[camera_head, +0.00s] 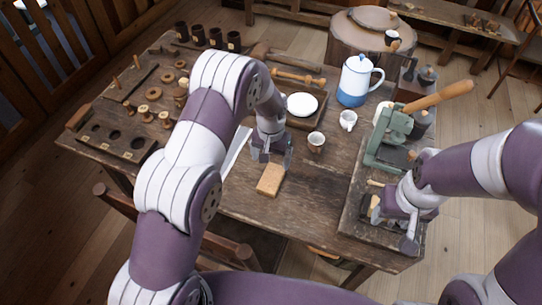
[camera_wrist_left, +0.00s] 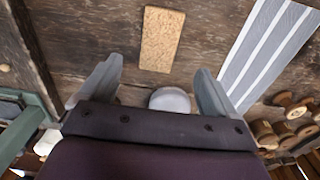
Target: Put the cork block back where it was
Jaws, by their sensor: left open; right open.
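The cork block (camera_head: 270,180) is a tan rectangular piece lying flat on the wooden table near its front edge. It also shows in the left wrist view (camera_wrist_left: 161,39), beyond and between my left fingertips. My left gripper (camera_head: 272,157) is open and empty, just behind and above the block, apart from it. In the left wrist view its two fingers (camera_wrist_left: 155,80) are spread wide. My right gripper (camera_head: 393,222) is over the right front of the table, beside the green vise; its fingers are partly hidden.
A white and grey striped strip (camera_head: 237,150) lies left of the block. A small cup (camera_head: 316,141) stands to its right, with a blue and white pot (camera_head: 358,80) behind. A green metal tool (camera_head: 389,137) stands at right. A holed wooden rack (camera_head: 113,143) and several spools are at left.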

